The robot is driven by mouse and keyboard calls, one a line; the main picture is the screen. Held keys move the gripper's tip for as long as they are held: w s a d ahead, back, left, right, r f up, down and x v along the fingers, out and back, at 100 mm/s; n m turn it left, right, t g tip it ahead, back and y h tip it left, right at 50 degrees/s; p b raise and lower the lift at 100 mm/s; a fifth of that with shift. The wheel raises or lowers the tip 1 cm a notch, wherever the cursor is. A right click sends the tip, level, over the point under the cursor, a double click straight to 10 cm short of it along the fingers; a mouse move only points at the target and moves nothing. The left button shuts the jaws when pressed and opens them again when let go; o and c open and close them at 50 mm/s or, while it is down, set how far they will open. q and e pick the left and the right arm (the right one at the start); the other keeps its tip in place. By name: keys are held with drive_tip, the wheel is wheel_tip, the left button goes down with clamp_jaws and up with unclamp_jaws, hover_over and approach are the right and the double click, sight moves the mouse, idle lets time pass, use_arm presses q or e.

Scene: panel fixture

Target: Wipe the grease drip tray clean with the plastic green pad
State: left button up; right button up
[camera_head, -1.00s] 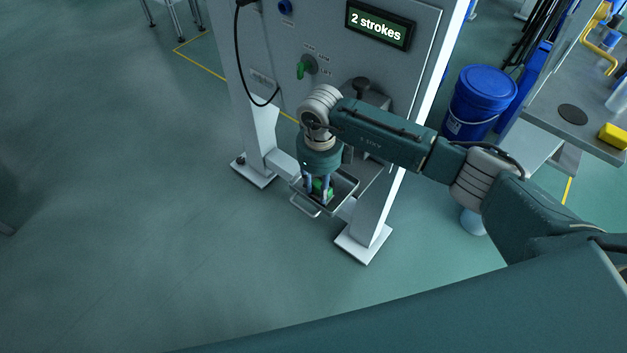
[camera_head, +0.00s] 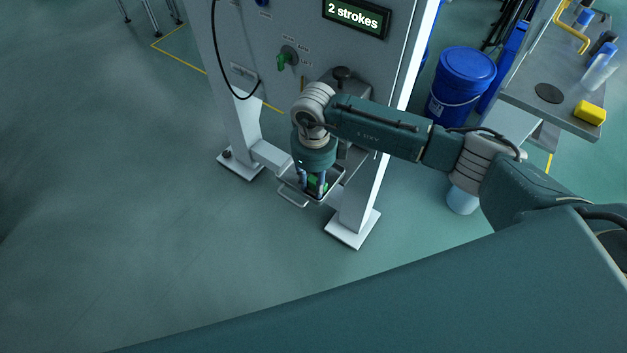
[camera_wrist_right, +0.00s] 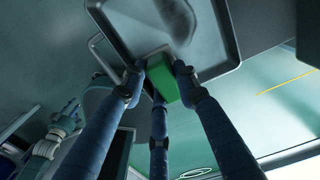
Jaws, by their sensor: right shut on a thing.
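The drip tray (camera_head: 331,188) is a shallow grey metal pan with a wire handle, low on the panel stand in the head view. In the right wrist view the tray (camera_wrist_right: 228,48) shows a dark smear (camera_wrist_right: 176,18) on its floor. My right gripper (camera_head: 313,190) reaches down into the tray. Its fingers are shut on the green pad (camera_wrist_right: 164,80), which also shows between them in the head view (camera_head: 318,183). The pad is at the tray's floor near the handle side; I cannot tell if it touches. My left gripper is not in view.
The panel's display (camera_head: 356,17) reads "2 strokes". A green knob (camera_head: 284,61) is on the panel. A blue bucket (camera_head: 462,80) stands behind the right leg. The floor at left is clear.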

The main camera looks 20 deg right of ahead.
drive_tip(key=shift+r+p, duration=2.45)
drive_tip(key=shift+r, duration=1.5)
drive_tip(key=shift+w, duration=0.1)
